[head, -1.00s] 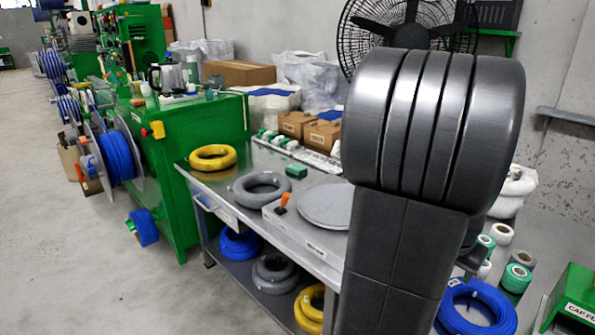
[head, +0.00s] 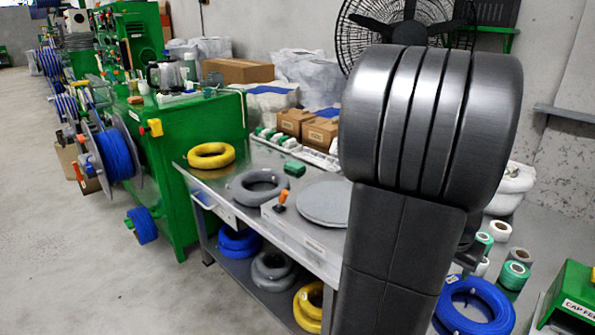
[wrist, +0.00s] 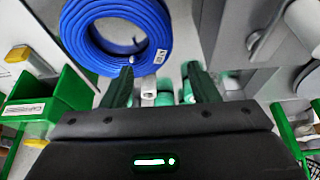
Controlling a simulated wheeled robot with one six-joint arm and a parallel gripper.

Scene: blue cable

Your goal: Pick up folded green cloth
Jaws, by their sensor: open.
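A small folded green cloth (head: 294,168) lies on the grey metal workbench (head: 232,208), behind the grey cable coil in the head view. I do not make it out in the wrist view. My gripper (wrist: 162,80) shows in the wrist view with its two dark fingers apart and nothing between them. It is well away from the cloth, with a blue cable coil (wrist: 152,32) ahead of its fingers. In the head view my arm hides the gripper and the right part of the bench.
Around the cloth are a yellow coil (head: 211,162), a grey coil (head: 240,193), a round grey plate (head: 325,205), an orange-handled tool (head: 281,200) and brown boxes (head: 320,134). A green machine (head: 210,130) stands left. A green bin (wrist: 60,98) shows in the wrist view.

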